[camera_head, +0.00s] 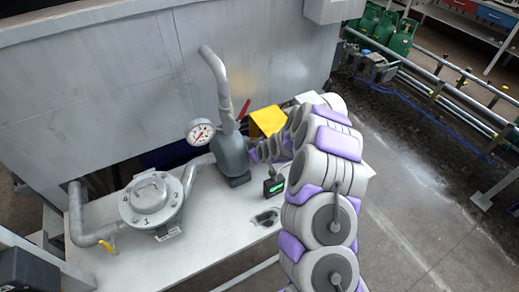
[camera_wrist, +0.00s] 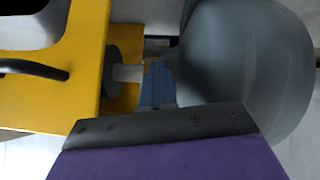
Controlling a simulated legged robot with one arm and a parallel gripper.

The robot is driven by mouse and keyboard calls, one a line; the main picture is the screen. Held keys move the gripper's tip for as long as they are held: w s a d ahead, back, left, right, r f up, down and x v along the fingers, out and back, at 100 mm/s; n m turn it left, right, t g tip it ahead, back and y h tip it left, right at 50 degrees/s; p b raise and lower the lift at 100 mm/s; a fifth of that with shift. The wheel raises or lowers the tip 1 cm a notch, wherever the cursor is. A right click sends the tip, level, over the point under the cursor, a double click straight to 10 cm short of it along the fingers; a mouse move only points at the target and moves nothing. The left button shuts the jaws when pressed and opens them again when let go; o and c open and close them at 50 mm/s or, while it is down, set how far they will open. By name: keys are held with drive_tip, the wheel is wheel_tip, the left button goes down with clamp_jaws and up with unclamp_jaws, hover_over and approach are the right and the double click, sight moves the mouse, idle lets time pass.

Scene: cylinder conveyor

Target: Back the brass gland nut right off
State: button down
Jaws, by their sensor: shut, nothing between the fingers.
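No brass gland nut can be made out in either view. The grey pump body (camera_head: 232,158) stands on the pale bench, and its large rounded housing (camera_wrist: 245,70) fills the right of the wrist view. A light shaft (camera_wrist: 128,73) runs between a dark disc (camera_wrist: 112,73) at the yellow guard and a blue-grey piece beside the housing. My gripper (camera_head: 256,153) is at the right side of the pump, its tips largely hidden by my arm. In the wrist view, my gripper (camera_wrist: 160,120) shows as a dark plate and purple body below the shaft. It is shut and empty.
The yellow guard (camera_head: 268,120) stands behind and right of the pump; it also shows in the wrist view (camera_wrist: 88,60). A pressure gauge (camera_head: 200,132) and vertical pipe (camera_head: 218,80) rise near the pump. A flanged round vessel (camera_head: 152,198) stands left.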

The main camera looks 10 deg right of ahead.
drive_tip(key=shift+s+d+r, duration=0.1)
drive_tip(key=shift+d+r, duration=0.1)
drive_tip(key=shift+d, duration=0.35)
drive_tip(key=shift+s+d+r, duration=0.1)
drive_tip(key=shift+d+r, duration=0.1)
drive_tip(key=shift+d, duration=0.4)
drive_tip(key=shift+s+d+r, duration=0.1)
drive_tip(key=shift+d+r, duration=0.1)
drive_tip(key=shift+d, duration=0.35)
drive_tip(key=c, duration=1.6)
unclamp_jaws()
drive_tip(key=shift+a, duration=1.2)
drive_tip(key=shift+o, duration=1)
drive_tip(key=shift+a, duration=0.2)
drive_tip(key=p+v, duration=0.1)
drive_tip(key=v, duration=1.6)
drive_tip(key=shift+s+d, duration=0.25)
drive_tip(key=shift+d, duration=0.05)
